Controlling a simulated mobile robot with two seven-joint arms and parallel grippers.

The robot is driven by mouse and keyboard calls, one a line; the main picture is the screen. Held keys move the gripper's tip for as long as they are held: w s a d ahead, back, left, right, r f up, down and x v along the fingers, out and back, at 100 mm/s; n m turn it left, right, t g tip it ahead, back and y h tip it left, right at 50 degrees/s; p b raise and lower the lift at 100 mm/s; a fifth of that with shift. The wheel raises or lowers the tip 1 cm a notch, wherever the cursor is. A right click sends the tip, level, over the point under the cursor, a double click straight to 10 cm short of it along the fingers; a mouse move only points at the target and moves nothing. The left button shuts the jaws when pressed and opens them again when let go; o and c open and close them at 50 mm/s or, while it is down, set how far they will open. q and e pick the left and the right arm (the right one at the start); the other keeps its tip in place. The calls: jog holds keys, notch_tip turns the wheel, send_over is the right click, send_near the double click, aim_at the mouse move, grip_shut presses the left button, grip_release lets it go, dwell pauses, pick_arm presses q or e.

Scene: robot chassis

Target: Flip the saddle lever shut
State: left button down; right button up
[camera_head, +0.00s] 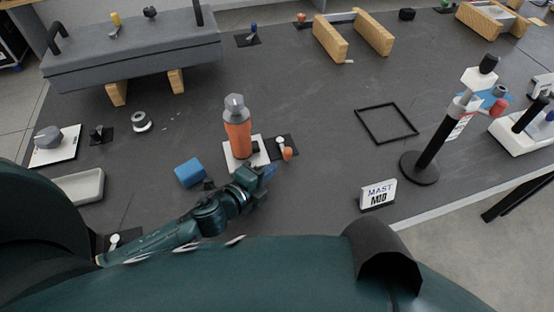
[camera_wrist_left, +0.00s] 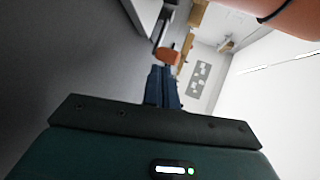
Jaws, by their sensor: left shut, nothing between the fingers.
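A small lever fixture with an orange tip (camera_head: 287,153) and a white round part sits on a black plate, right of the orange bottle (camera_head: 238,135). It appears to be the saddle lever; its exact angle is too small to tell. My left gripper (camera_head: 269,172) is shut and empty, just in front and to the left of the orange tip. In the left wrist view its blue fingers (camera_wrist_left: 163,88) are together, and an orange piece (camera_wrist_left: 168,56) shows just beyond the fingertips. I cannot tell whether they touch. My right gripper is not in view.
The grey-capped orange bottle stands upright on a white plate close to my left gripper. A blue block (camera_head: 189,172) lies to the left. A black square frame (camera_head: 386,124), a MAST MID sign (camera_head: 378,194) and a black post (camera_head: 435,140) stand right.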

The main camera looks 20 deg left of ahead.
aim_at(286, 156)
pick_arm(q)
jog(key=shift+w+d+p, duration=0.15)
jog(key=shift+w+d, duration=0.2)
jog(key=shift+w, duration=0.55)
jog(key=shift+w+d+p, duration=0.15)
jog(key=shift+w+d, duration=0.15)
jog(key=shift+w, duration=0.55)
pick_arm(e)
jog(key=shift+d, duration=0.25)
pick_arm(q)
jog(key=shift+d, duration=0.15)
